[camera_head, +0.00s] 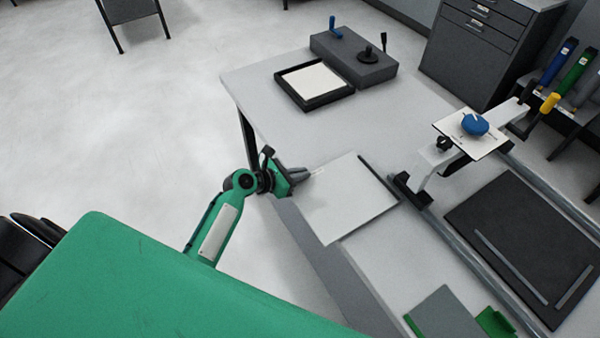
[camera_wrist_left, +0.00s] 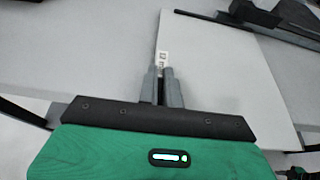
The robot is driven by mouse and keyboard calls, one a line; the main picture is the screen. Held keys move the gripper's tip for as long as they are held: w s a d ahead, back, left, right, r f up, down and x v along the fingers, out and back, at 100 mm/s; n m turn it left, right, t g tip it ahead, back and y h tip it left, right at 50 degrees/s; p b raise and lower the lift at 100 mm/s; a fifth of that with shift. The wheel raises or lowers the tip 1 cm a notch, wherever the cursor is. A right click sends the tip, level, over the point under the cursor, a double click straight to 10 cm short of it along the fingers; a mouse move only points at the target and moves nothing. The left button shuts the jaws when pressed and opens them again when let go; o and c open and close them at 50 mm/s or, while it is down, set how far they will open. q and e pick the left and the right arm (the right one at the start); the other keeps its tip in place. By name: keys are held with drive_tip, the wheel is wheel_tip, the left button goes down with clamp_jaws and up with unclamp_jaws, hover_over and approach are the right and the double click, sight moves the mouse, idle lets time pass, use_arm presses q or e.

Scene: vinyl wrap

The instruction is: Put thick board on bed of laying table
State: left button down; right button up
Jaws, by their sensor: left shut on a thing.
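The thick board, a white square panel (camera_head: 345,200), is at the near edge of the white table, next to a thin dark strip. My left gripper (camera_head: 309,173) is shut on its left corner, where a small label shows. In the left wrist view the two fingers (camera_wrist_left: 164,84) pinch the edge of the white board (camera_wrist_left: 225,75) beside the label (camera_wrist_left: 162,59). The laying table's dark bed (camera_head: 515,235) lies to the right, with two light strips on it. I cannot tell whether the board touches the table top. My right gripper is not in view.
A black-framed tray (camera_head: 314,83) and grey device (camera_head: 353,58) are at the back. A grey and green block (camera_head: 445,312) is at the front.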

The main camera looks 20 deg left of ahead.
use_arm(q)
drive_tip(key=c, duration=1.6)
unclamp_jaws()
drive_tip(key=shift+f, duration=0.1)
drive_tip(key=b+v, duration=0.1)
drive_tip(key=v, duration=1.1)
drive_tip(key=shift+b, duration=0.3)
